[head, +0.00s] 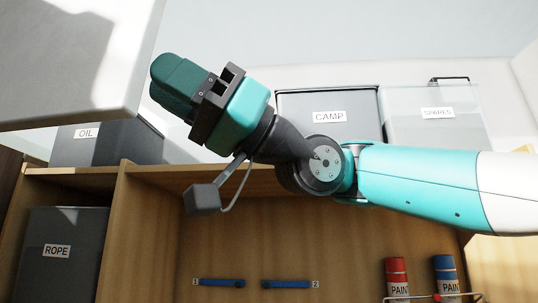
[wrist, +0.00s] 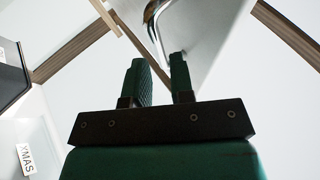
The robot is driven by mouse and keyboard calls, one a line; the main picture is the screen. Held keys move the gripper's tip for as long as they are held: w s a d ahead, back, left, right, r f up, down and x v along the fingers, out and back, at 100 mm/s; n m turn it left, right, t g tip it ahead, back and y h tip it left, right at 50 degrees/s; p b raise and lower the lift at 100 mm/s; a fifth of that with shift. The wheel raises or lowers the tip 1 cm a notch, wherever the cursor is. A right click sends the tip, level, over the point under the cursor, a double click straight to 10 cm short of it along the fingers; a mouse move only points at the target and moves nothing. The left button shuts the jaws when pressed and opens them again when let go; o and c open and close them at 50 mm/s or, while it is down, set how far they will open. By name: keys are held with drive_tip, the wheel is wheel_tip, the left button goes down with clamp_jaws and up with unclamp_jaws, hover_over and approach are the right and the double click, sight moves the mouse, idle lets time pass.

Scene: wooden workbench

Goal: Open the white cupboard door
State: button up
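The white cupboard (head: 75,50) hangs at the upper left of the head view, and only part of it shows. I cannot tell its door from its other sides there. In the wrist view a pale panel (wrist: 205,45) with a curved shiny metal handle (wrist: 152,14) lies beyond my fingers. My gripper (head: 172,78) is raised just right of the cupboard's edge. In the wrist view its two green fingers (wrist: 160,70) stand apart with a gap between them. The handle shows beyond the fingertips, and I see nothing clearly held.
Below are a wooden shelf unit (head: 120,210), a ROPE bin (head: 60,270), blue tools (head: 287,284) and paint cans (head: 397,272). OIL (head: 128,140), CAMP (head: 350,102) and SPARES (head: 440,130) boxes stand on top. A box labelled XMAS (wrist: 45,130) shows in the wrist view.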

drive_tip(key=b+v, duration=1)
drive_tip(key=v, duration=0.3)
drive_tip(key=shift+b, duration=0.4)
